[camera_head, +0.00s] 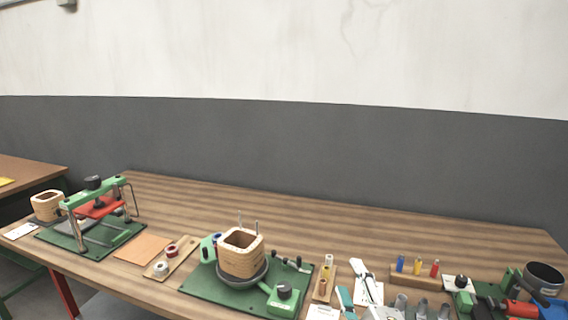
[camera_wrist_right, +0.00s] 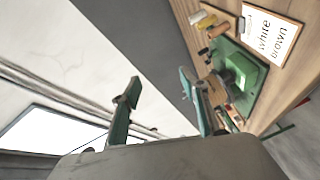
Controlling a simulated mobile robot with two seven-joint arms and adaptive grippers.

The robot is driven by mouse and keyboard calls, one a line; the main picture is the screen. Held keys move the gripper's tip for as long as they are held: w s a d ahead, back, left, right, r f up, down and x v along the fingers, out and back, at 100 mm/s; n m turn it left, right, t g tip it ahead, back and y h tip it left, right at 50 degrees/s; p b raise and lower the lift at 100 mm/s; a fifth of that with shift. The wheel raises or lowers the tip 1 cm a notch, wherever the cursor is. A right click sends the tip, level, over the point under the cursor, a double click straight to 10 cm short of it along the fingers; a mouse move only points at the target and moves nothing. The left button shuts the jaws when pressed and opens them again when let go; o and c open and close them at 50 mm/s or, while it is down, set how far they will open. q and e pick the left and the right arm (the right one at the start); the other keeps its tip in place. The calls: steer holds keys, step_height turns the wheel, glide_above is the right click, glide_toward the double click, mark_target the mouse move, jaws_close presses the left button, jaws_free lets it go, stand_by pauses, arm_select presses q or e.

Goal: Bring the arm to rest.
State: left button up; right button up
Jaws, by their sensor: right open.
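My right gripper (camera_wrist_right: 160,84) shows in the wrist view with its two green fingers spread wide apart. It is open, and nothing is between the fingers. Behind them are a pale wall and a dark band, and the wooden bench (camera_wrist_right: 292,12) appears tilted at the upper right. A green fixture (camera_wrist_right: 238,72) on the bench lies beyond the right-hand finger; the gripper appears clear of it. In the head view I cannot make out either gripper with certainty. My left gripper is not seen.
In the head view the long bench (camera_head: 330,222) carries a green press (camera_head: 92,205) at left, a square wooden coil (camera_head: 242,252) on a winding fixture in the middle, and a dark pot (camera_head: 543,279) at right. The bench's back strip is clear. A label card (camera_wrist_right: 268,35) shows in the wrist view.

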steer(key=s+d+f+m+g+h, duration=0.6)
steer(key=s+d+f+m+g, duration=0.3)
steer(key=s+d+f, duration=1.25)
steer(key=w+a+f+m+t+y, duration=0.1)
steer(key=a+f+t+y, duration=0.1)
steer(key=a+f+y, duration=0.5)
steer(key=a+f, duration=0.6)
steer(key=a, duration=0.2)
steer(key=shift+w+a+f+m+t, duration=0.2)
steer(key=shift+w+f+m+t, duration=0.1)
steer(key=shift+f+m, duration=0.1)
